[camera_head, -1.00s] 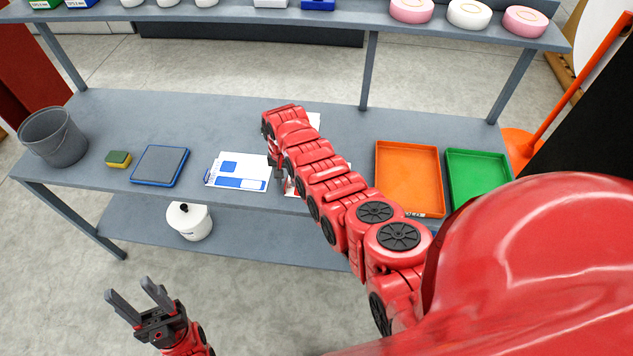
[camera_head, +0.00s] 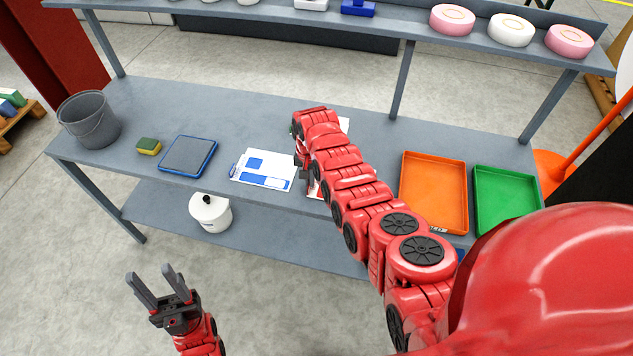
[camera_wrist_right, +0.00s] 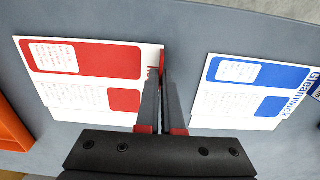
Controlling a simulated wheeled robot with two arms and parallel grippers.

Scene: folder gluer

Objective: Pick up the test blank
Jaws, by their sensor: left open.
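Two printed blanks lie on the bench. The blue-and-white blank (camera_head: 262,169) is flat and left of my right arm; in the right wrist view it is at the right (camera_wrist_right: 255,90). The red-and-white blank (camera_wrist_right: 90,70) is at the left of the wrist view, mostly hidden by my arm in the head view (camera_head: 344,125). I cannot tell which is the test blank. My right gripper (camera_wrist_right: 164,72) has its fingers close together at the red blank's right edge; whether they grip it is unclear. My left gripper (camera_head: 160,287) is open and empty, in front of the bench.
On the bench (camera_head: 240,115) stand a grey bucket (camera_head: 90,120), a sponge (camera_head: 149,146), a blue-edged dark pad (camera_head: 188,155), an orange tray (camera_head: 433,190) and a green tray (camera_head: 505,203). A white pot (camera_head: 211,212) is on the lower shelf. An upper shelf holds rolls (camera_head: 512,30).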

